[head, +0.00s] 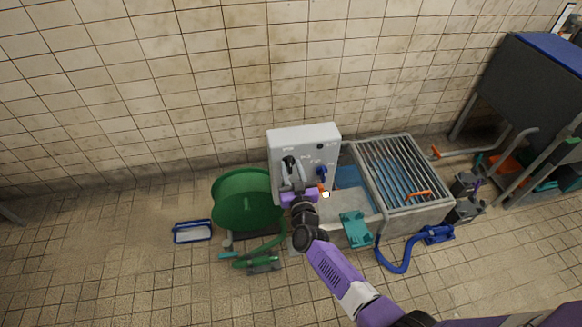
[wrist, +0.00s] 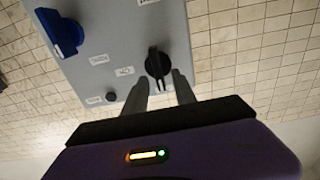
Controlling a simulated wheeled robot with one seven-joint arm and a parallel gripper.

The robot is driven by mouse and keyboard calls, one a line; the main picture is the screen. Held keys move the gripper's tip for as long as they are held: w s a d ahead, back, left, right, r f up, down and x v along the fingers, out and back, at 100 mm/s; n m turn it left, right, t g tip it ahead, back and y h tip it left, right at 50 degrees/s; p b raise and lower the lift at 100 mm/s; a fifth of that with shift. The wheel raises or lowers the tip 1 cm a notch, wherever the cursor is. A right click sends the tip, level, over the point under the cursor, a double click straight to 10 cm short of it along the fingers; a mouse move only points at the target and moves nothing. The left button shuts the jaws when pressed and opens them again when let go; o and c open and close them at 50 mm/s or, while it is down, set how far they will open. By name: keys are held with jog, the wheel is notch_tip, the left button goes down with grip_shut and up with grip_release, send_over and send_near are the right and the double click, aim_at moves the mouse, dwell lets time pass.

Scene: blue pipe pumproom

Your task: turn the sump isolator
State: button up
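A pale grey control panel (head: 305,137) stands against the tiled wall; it fills the upper part of the wrist view (wrist: 115,35). It carries a black rotary handle (wrist: 157,64), a blue rotary handle (wrist: 62,33) and a small black knob (wrist: 111,97). Their labels are too small to read, so I cannot tell which is the sump isolator. My gripper (wrist: 162,78) is open at the black handle, with one finger on each side of its lower end. Gaps show beside the handle; contact is unclear. In the head view my gripper (head: 291,180) partly covers the panel's lower left.
A green hose reel (head: 245,200) stands left of the panel. A grey slatted tank (head: 400,170) with blue inside stands right. A teal bracket (head: 355,229) hangs on its front. A blue hose (head: 394,266) and a blue-rimmed tray (head: 192,232) lie on the floor.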

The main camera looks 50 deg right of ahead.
jog(key=shift+w+d, duration=0.25)
jog(key=shift+w, duration=0.2)
jog(key=shift+c, duration=0.2)
grip_shut()
